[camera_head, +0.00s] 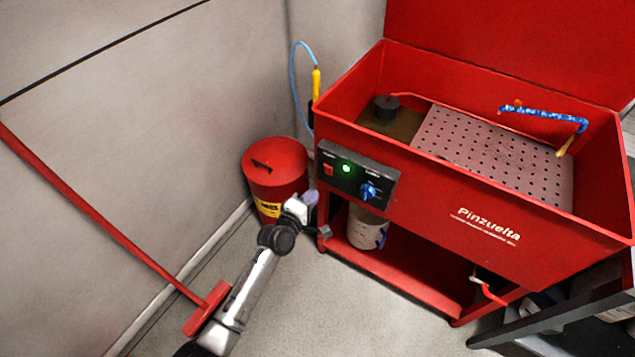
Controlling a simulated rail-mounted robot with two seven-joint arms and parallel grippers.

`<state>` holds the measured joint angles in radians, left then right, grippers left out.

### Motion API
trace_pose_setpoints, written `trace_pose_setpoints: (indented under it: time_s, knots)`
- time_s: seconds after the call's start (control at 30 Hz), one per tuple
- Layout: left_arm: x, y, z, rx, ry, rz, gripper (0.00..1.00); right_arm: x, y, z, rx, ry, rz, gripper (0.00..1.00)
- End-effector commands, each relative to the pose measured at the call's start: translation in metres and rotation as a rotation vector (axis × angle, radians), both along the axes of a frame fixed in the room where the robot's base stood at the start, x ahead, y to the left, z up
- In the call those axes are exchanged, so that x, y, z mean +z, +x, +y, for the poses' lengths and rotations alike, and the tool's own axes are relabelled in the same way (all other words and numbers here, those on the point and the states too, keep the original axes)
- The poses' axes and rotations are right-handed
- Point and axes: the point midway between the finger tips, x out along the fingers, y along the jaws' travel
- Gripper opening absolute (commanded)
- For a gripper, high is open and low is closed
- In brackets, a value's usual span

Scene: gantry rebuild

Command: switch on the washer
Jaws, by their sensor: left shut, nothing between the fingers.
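The red washer (430,200) stands on the right with its lid raised. Its dark control panel (358,175) is on the front left and carries a red switch (328,169), a lit green lamp (346,169) and a blue knob (368,191). My left arm rises from the bottom. My left gripper (323,232) is shut and empty, below and left of the panel by the washer's left front leg, apart from the switch and knob in the picture. It is small and partly unclear. My right gripper is not in view.
A red lidded bin (275,165) stands behind my left arm by the wall. A white bucket (366,230) sits on the washer's lower shelf. A red-handled broom (90,205) leans at the left. A dark bench (570,315) is at lower right. Floor in front is clear.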

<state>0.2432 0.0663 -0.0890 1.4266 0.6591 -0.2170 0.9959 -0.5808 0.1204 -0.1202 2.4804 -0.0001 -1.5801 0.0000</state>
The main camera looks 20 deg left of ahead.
Motion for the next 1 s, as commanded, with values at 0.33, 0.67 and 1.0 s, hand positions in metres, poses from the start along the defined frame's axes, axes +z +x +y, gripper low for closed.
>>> trace_pose_setpoints:
  time_s: [0.33,0.67,1.0]
  knots:
    - [-0.005,-0.058,0.011,0.000,0.000,0.000,0.00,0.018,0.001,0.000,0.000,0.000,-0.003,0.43]
    - [-0.008,-0.075,0.015,0.000,0.000,-0.002,0.00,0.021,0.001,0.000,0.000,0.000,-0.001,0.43]
    - [-0.008,-0.075,0.015,0.000,0.000,-0.002,0.00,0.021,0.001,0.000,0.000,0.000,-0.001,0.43]
